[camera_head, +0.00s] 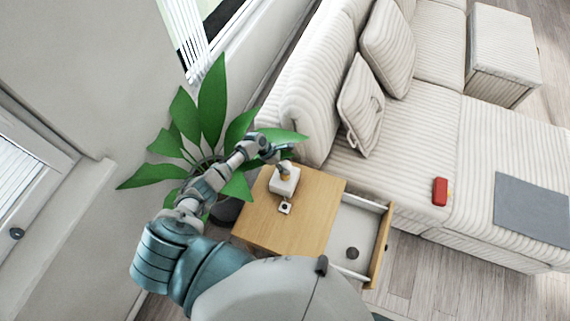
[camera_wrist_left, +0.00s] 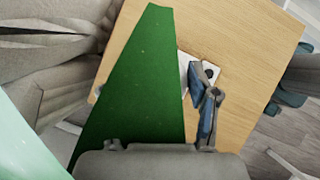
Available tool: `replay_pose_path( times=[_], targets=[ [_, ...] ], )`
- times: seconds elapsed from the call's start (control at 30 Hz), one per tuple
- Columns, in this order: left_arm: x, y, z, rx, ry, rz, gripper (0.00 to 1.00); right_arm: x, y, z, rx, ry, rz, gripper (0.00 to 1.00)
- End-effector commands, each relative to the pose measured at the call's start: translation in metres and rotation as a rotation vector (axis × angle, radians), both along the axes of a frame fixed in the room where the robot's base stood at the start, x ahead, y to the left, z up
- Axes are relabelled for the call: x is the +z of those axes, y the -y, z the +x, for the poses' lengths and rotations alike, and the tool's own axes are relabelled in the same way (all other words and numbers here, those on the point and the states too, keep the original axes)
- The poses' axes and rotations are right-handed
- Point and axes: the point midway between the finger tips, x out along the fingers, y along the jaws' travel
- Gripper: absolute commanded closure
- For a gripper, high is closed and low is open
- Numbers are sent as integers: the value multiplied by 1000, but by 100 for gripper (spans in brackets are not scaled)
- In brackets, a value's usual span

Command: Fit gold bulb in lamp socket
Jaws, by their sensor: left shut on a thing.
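A white lamp base (camera_head: 284,184) stands on the wooden side table (camera_head: 315,199); part of it shows in the wrist view (camera_wrist_left: 184,62). My left gripper (camera_head: 284,167) points down right over the base, shut on the small gold bulb (camera_head: 287,173), of which only a little shows. The bulb is at the top of the base; I cannot tell whether it sits in the socket or just above it. In the wrist view the left gripper's blue fingers (camera_wrist_left: 203,112) are close together, and the bulb is hidden. My right gripper is not in view.
A small white block with a dark knob (camera_head: 285,208) lies in front of the base. Green plant leaves (camera_head: 212,100) crowd my left arm, and one leaf (camera_wrist_left: 140,85) covers much of the wrist view. An open drawer (camera_head: 355,225) holds a dark round thing (camera_head: 352,253). A sofa (camera_head: 420,140) stands behind.

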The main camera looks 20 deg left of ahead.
Motion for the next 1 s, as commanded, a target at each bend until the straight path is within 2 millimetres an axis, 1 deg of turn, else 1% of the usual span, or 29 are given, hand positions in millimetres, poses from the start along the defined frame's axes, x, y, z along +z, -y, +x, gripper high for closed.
replay_pose_path(
  times=[0.37, 0.4, 0.47, 0.5, 0.53, 0.87, 0.93, 1.0],
  targets=[
    [-10, 0, 0, 0, 0, -1, 77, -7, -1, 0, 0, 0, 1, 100],
    [-10, 0, 0, 0, 0, -1, 38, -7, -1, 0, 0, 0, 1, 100],
    [-9, 0, 0, 0, 0, -1, 23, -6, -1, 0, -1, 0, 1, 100],
    [-9, 0, 0, 0, 0, -1, 13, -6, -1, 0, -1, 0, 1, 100],
    [-9, 0, 0, 0, 0, -1, 11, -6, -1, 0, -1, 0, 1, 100],
    [-8, -1, 0, 1, 1, 0, 11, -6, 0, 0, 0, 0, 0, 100],
    [-4, -4, -1, 1, 2, 1, 11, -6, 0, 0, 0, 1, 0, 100],
    [4, -9, -2, 2, 3, 0, 11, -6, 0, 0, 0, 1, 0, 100]
  ],
)
